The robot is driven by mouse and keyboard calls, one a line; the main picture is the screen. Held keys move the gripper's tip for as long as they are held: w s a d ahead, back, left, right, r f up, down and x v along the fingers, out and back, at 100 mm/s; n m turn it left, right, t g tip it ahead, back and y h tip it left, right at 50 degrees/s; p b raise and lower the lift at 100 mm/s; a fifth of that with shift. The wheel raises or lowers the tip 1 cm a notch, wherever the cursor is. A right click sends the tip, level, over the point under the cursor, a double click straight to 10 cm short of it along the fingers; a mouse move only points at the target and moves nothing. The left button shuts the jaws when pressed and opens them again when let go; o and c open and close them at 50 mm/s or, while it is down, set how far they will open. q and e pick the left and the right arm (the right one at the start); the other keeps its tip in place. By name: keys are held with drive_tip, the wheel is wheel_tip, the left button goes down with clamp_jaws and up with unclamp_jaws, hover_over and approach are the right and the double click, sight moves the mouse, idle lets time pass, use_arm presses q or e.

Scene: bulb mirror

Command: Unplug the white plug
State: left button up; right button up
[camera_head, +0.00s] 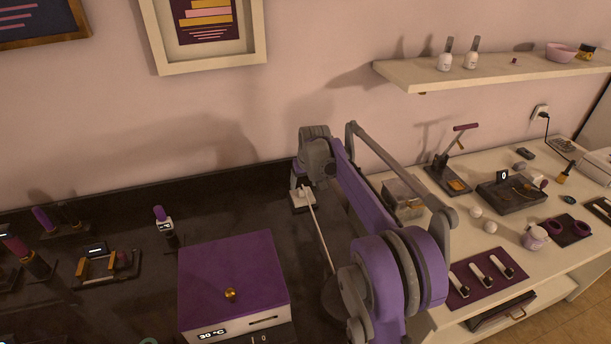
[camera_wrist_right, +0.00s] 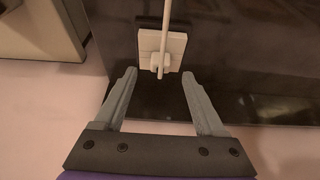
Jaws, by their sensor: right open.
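The white plug (camera_wrist_right: 160,62) sits in a pale square socket plate (camera_wrist_right: 174,45) on a dark surface, and a light cord (camera_wrist_right: 167,18) runs from it. In the head view the plate (camera_head: 303,203) is at the back edge of the dark counter, and the cord (camera_head: 321,236) runs forward and right. My right gripper (camera_wrist_right: 159,76) is open, its two fingertips on either side of the plug's near end, apart from it. In the head view the right arm's wrist (camera_head: 317,155) hangs over the socket and partly hides the plug. My left gripper is not in view.
A purple-topped box (camera_head: 233,285) stands left of the cord. A clear container (camera_head: 403,197) is on the white table to the right. A wall shelf (camera_head: 500,72) is at the upper right. Another wall outlet (camera_head: 540,112) has a dark cord.

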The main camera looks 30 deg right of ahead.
sight(303, 188)
drive_tip(key=shift+x, duration=2.1)
clamp_jaws()
drive_tip(key=c, duration=0.6)
unclamp_jaws()
clamp_jaws()
drive_tip(key=shift+r+p, duration=0.45)
drive_tip(key=shift+r, duration=0.4)
drive_tip(key=shift+r+p, duration=0.75)
drive_tip(key=shift+r, duration=0.6)
